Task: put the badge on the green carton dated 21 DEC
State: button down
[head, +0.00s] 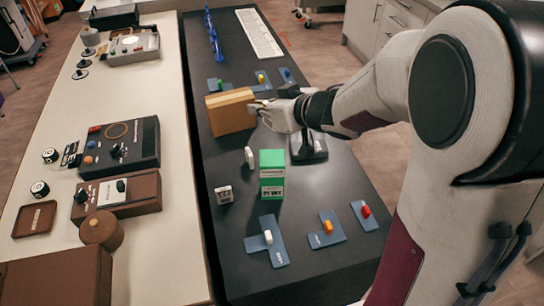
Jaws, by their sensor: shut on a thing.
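My gripper (256,108) is beyond the carton, at the right end of a tan box (227,112). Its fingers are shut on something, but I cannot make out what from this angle. I cannot tell whether the fingertips touch the box. I cannot pick out a badge with certainty; it may be hidden at the fingers.
Blue plates with coloured knobs (326,231) lie at the near and far ends. A blue rack (213,40) and a white keyboard-like strip (259,33) are beyond. The light counter (170,255) at left holds devices.

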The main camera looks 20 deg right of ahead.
jog(key=shift+d+f, duration=0.2)
jog(key=shift+f, duration=0.05)
dwell(0.4)
jog(key=shift+f, duration=2.9)
jog(key=shift+f, duration=0.1)
jog(key=shift+f, duration=2)
jog(key=shift+f, duration=0.1)
jog(key=c, duration=2.2)
grip_release()
